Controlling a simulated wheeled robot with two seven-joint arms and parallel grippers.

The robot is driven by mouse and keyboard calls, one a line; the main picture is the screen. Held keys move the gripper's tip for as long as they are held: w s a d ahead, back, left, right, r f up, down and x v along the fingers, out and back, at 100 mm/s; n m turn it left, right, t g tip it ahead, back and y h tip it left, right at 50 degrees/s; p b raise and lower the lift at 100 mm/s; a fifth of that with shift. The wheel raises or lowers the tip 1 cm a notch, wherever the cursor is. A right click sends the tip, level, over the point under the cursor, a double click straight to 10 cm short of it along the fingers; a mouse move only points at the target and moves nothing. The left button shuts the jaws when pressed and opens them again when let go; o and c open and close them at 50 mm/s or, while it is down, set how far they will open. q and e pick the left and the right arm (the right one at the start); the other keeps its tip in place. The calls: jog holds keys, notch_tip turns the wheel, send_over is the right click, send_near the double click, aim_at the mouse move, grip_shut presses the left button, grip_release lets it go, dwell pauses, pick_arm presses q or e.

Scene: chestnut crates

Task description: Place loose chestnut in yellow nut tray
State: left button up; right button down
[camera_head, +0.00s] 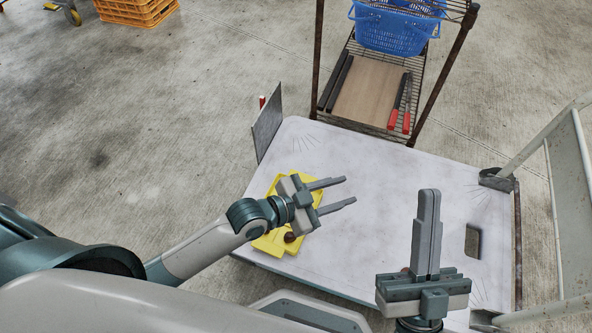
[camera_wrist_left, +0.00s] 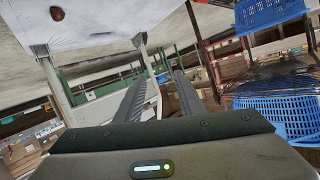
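The yellow nut tray (camera_head: 270,243) lies on the left part of the white table, partly hidden under my left gripper. A brown chestnut (camera_head: 291,237) shows at the tray beside my left gripper's body. My left gripper (camera_head: 350,190) is open and empty, above the tray, with its fingers pointing right; the left wrist view shows nothing between the fingers (camera_wrist_left: 163,88). A loose chestnut (camera_wrist_left: 57,13) lies on the white tabletop in the left wrist view. In the head view a small brown patch, probably this chestnut (camera_head: 404,269), is mostly hidden by my right gripper (camera_head: 429,192), which looks shut and empty.
The white table (camera_head: 370,170) is clear in its middle and far part, with a slot (camera_head: 472,241) at right. A wire rack (camera_head: 365,60) with a blue basket (camera_head: 395,28) and red-handled tool (camera_head: 400,105) stands behind. A grey panel (camera_head: 267,125) rises at the far left corner.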

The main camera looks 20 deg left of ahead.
pick_arm(q)
jog(key=s+a+r+n+t, duration=0.2)
jog(key=s+r+t, duration=0.2)
jog(key=r, duration=0.4)
jog(key=s+a+r+n+t+y, duration=0.1)
jog(key=s+a+r+n+t, duration=0.1)
jog(key=s+r+t, duration=0.3)
jog(key=s+a+r+n+t, duration=0.2)
jog(key=s+r+n+t, duration=0.2)
jog(key=r, duration=0.9)
jog(key=shift+s+r+t, duration=0.25)
jog(key=shift+s+t, duration=0.45)
jog(key=shift+s, duration=0.1)
